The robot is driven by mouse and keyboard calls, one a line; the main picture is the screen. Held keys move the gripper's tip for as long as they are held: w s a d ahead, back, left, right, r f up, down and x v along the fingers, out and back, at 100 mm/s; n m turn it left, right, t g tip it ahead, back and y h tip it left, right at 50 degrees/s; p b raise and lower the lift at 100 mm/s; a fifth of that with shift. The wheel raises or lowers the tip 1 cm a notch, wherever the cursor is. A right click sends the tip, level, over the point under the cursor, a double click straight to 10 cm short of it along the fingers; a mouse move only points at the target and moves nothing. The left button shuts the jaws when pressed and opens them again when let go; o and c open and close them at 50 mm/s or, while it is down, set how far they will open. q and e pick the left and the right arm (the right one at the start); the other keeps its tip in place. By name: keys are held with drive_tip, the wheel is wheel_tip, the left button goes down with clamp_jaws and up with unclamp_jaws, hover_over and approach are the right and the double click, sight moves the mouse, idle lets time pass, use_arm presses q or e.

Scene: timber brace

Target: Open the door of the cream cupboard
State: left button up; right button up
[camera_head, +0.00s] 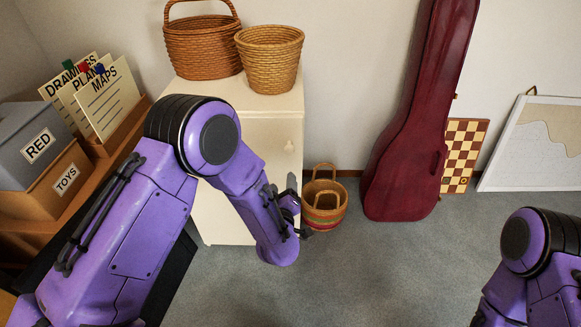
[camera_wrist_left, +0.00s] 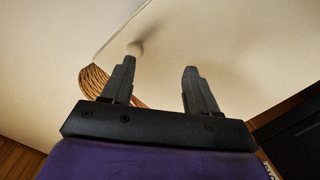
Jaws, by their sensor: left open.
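The cream cupboard (camera_head: 225,215) stands against the wall, partly hidden behind my left arm. Its door looks shut. A small pale knob (camera_head: 288,146) shows near the upper right of its front. In the left wrist view the cream door face (camera_wrist_left: 220,35) fills the background, and the round knob (camera_wrist_left: 135,47) shows just beyond the tip of the left-hand finger. My left gripper (camera_wrist_left: 158,66) is open with nothing between its fingers. In the head view the left gripper (camera_head: 292,190) is partly hidden by its wrist, below the knob. My right gripper is out of view.
Two wicker baskets (camera_head: 203,47) (camera_head: 268,60) stand on the cupboard. A striped basket (camera_head: 324,203) stands on the floor right of it, near a red instrument case (camera_head: 410,155). A shelf with boxes (camera_head: 30,145) is at left. Grey carpet (camera_head: 390,270) is clear in front.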

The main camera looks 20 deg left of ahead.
sight(290, 152)
use_arm(q)
drive_tip(key=shift+n+t+y, duration=0.4)
drive_tip(key=shift+n+t, duration=0.1)
drive_tip(key=shift+t, duration=0.2)
drive_tip(key=w+r, duration=0.1)
drive_tip(key=w, duration=0.3)
drive_tip(key=w+a+r, duration=0.1)
drive_tip(key=w, duration=0.3)
drive_tip(key=w+r, duration=0.1)
drive_tip(key=w, duration=0.3)
drive_tip(key=shift+w+a, duration=0.1)
drive_tip(key=shift+a, duration=0.15)
clamp_jaws()
